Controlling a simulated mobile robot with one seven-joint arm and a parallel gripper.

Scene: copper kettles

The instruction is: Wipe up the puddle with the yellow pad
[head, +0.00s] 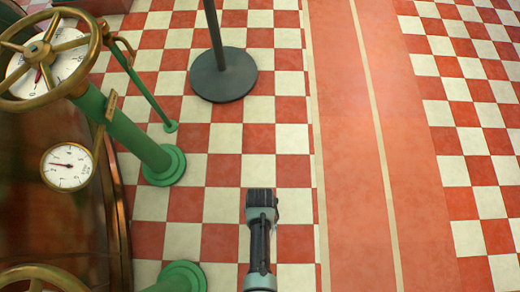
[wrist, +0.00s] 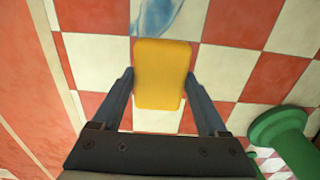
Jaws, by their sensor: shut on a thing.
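The yellow pad (wrist: 162,74) is a rounded rectangular block, held between the two dark fingers of my gripper (wrist: 161,80) in the wrist view. The gripper is shut on it. The puddle (wrist: 155,16) is a bluish, glossy patch on a cream tile, just beyond the far edge of the pad at the top of the wrist view and partly cut off. Whether the pad touches the floor is hard to tell. In the head view my gripper (head: 261,192) shows from above over the checkered floor; the pad and puddle cannot be made out there.
A green pipe with a round foot (head: 164,166) stands left of my arm; a green foot (wrist: 279,130) also shows at the wrist view's lower right. A dark post base (head: 223,75) stands farther ahead. A copper kettle (head: 50,215) fills the left. The red strip (head: 350,200) is clear.

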